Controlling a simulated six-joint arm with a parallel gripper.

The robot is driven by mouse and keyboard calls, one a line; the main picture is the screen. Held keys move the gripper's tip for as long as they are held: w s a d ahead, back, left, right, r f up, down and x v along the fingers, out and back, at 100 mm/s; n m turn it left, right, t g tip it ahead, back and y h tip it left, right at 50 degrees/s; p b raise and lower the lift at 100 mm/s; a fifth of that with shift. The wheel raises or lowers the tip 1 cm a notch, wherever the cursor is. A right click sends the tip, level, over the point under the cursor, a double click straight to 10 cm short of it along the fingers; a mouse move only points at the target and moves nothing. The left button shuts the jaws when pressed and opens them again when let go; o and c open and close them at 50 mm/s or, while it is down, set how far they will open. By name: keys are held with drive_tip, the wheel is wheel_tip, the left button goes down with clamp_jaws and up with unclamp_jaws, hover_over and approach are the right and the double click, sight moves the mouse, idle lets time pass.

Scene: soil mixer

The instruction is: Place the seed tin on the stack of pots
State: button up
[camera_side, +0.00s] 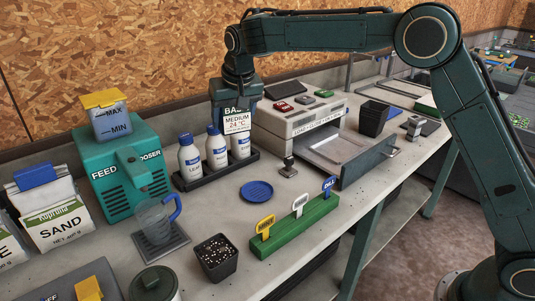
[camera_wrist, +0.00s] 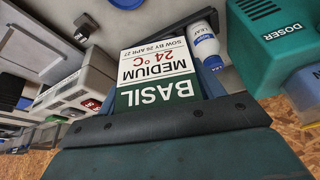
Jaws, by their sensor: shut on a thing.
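The seed tin (camera_side: 236,123), with a green and white label reading BASIL, MEDIUM, 24 °C, is held by my gripper (camera_side: 237,90). It hangs upright behind the white bottles, left of the grey machine. In the wrist view the tin (camera_wrist: 158,68) shows upside down between the fingers of my shut gripper (camera_wrist: 165,115). The black square pots (camera_side: 373,118) stand on the bench right of the machine, well apart from the tin; how many are nested I cannot tell. The tin's lower part is partly hidden by the bottles in the side view.
White bottles (camera_side: 216,149) stand in a black tray below the tin. The grey machine (camera_side: 298,122), with its open front drawer (camera_side: 350,150), lies between tin and pots. A teal feed doser (camera_side: 125,170) stands left. A soil-filled pot (camera_side: 215,258) and green label holder (camera_side: 293,226) are in front.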

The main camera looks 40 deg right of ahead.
drive_tip(key=w+d+m, duration=0.1)
drive_tip(key=d, duration=0.8)
drive_tip(key=w+d+m, duration=0.1)
drive_tip(key=d, duration=0.9)
drive_tip(key=w+d+m+h, duration=0.1)
drive_tip(key=w+d, duration=0.1)
drive_tip(key=d, duration=0.8)
drive_tip(key=shift+r, duration=0.15)
drive_tip(key=s+d+m, duration=0.2)
drive_tip(key=s+d, duration=0.2)
drive_tip(key=d, duration=1.1)
drive_tip(key=m+g+h, duration=0.1)
hover_over(377, 108)
drive_tip(key=s+a, duration=0.1)
drive_tip(key=shift+s+a+f, duration=0.1)
drive_tip(key=shift+s+f, duration=0.05)
drive_tip(key=shift+f, duration=2.25)
drive_tip(key=shift+f, duration=0.1)
drive_tip(key=shift+f, duration=1.65)
drive_tip(key=shift+f, duration=0.15)
